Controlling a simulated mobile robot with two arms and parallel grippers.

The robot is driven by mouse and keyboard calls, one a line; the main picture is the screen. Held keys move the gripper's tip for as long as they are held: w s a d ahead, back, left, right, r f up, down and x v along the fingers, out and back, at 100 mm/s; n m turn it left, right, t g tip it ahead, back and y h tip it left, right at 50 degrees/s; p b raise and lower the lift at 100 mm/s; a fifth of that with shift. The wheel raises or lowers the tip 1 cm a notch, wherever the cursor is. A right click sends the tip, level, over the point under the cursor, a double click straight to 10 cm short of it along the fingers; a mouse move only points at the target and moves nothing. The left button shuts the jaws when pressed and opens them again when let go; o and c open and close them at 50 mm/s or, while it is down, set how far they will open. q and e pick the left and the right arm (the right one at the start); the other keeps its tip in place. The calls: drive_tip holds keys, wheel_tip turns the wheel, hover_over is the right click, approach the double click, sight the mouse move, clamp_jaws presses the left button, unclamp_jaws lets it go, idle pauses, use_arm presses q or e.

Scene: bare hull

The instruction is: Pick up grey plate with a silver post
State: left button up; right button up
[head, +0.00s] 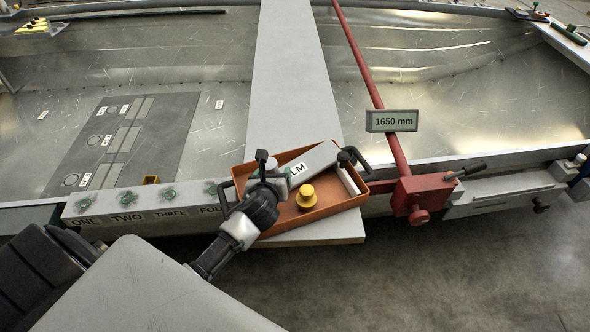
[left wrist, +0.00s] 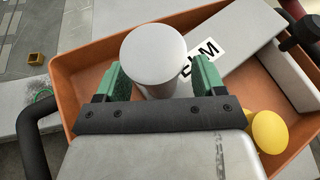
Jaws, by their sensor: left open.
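The grey plate (head: 318,157) lies in an orange tray (head: 340,203) and carries a white label, partly covered, reading "LM". In the left wrist view the plate (left wrist: 235,38) runs to the upper right, and its silver post (left wrist: 153,50) stands up with a round, pale top. My left gripper (head: 270,172) is over the left part of the tray. In the left wrist view its green-padded fingers (left wrist: 158,82) are open, one on each side of the post. Gaps seem to show beside the post; contact is hard to tell. The gripper body hides the post's lower part.
A yellow knob (head: 306,197) stands in the tray, close to the gripper. The tray has black end handles and sits on a grey plank (head: 291,80). A red bar with clamp (head: 413,195) stands right. Numbered green-marked places (head: 125,199) line the left ledge.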

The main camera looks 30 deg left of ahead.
use_arm(q)
drive_tip(key=shift+w+r, duration=0.1)
drive_tip(key=c, duration=1.1)
